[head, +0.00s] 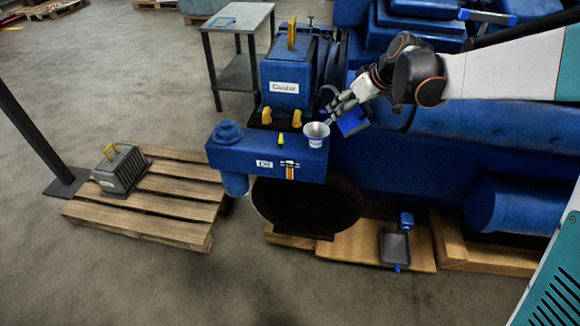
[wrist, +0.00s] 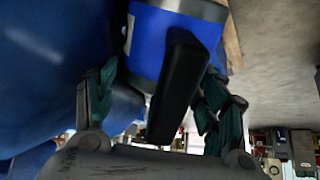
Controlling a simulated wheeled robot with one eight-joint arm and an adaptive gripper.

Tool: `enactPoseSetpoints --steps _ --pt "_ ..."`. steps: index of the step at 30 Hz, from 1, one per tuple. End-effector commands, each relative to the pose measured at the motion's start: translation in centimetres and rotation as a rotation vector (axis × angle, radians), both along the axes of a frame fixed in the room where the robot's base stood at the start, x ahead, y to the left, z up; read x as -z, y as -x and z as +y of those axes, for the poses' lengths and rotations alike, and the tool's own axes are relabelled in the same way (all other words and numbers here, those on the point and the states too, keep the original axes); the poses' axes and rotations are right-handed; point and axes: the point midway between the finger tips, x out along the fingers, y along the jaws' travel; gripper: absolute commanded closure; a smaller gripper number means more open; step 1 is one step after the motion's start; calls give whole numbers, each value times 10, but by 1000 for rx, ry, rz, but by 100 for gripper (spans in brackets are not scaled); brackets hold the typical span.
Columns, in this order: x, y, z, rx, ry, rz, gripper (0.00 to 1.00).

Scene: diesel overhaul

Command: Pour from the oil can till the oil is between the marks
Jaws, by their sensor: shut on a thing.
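My gripper (head: 345,102) is shut on the blue oil can (head: 353,122), just right of the white funnel (head: 316,131). The can looks tilted, with its narrow end toward the funnel; I cannot tell whether oil flows. The wrist view shows the can's blue body (wrist: 172,40) and black handle (wrist: 178,85) between the fingers of my gripper (wrist: 160,98). The funnel stands on the blue oil housing (head: 225,155), which has an "Oil" label (head: 264,163). A small gauge strip (head: 290,172) is on its front; the oil level and marks are too small to read.
A blue cooler (head: 285,82) with yellow clamps stands behind the housing. The engine (head: 470,145) fills the right. A grey box (head: 120,170) sits on a pallet (head: 180,205) at left. A dark tray (head: 395,246) lies below. A grey table (head: 240,18) is behind.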

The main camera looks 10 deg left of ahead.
Motion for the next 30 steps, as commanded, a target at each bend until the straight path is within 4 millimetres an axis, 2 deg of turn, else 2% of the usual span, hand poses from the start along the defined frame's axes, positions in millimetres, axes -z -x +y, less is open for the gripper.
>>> enactPoseSetpoints --steps 11,30 --pt "-1 3 -3 1 0 0 73" --pt "-2 51 -48 2 -1 0 73"
